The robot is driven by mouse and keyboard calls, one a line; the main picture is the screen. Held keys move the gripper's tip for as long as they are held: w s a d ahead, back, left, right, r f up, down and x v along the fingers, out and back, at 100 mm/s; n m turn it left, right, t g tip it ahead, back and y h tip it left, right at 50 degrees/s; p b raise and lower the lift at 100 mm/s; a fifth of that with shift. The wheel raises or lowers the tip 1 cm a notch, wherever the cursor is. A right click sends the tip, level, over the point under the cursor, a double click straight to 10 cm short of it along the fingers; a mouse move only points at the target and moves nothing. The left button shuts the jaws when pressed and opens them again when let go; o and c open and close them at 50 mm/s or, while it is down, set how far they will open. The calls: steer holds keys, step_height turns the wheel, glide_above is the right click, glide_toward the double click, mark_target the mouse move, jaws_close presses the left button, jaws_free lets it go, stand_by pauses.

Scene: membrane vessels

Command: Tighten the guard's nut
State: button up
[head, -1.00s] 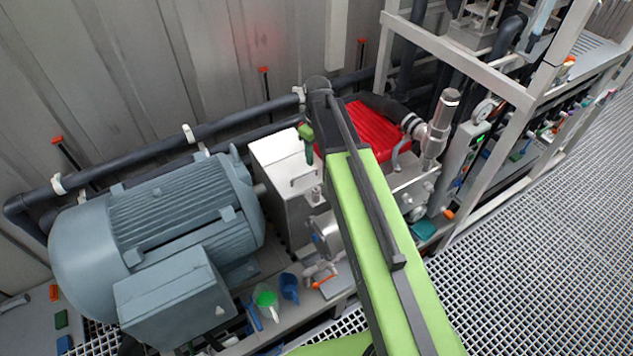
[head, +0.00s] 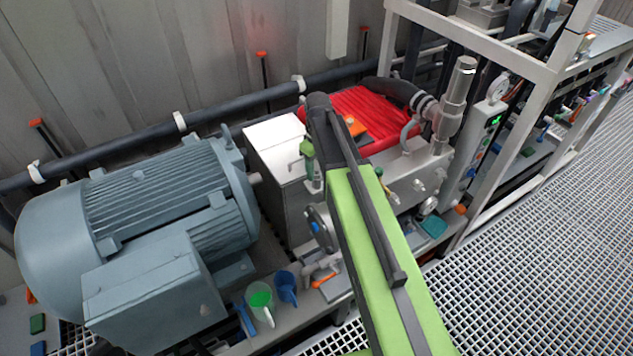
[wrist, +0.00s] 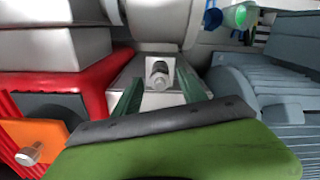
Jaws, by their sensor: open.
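The guard, a light grey metal box (head: 277,165), stands between the grey-blue motor and the red-topped machine in the head view. In the wrist view, a round metal nut on a stud (wrist: 160,74) sits on a pale square plate, between and beyond my fingers. My gripper (wrist: 161,92) has two green fingers spread apart, with nothing between their tips that I can see touching them. In the head view my gripper (head: 308,160) hangs at the guard's right side, beside the small handle. The arm hides part of the guard's surroundings.
The motor (head: 150,225) fills the left. The red ribbed cover (head: 372,108) bears an orange plate (head: 355,126); a bolt stands on it in the wrist view (wrist: 30,153). A vertical metal valve (head: 456,95) and the frame rise at right. Blue and green jugs (head: 260,298) stand in front.

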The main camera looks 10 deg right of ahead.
steer(key=shift+f, duration=0.55)
steer(key=shift+r, duration=0.1)
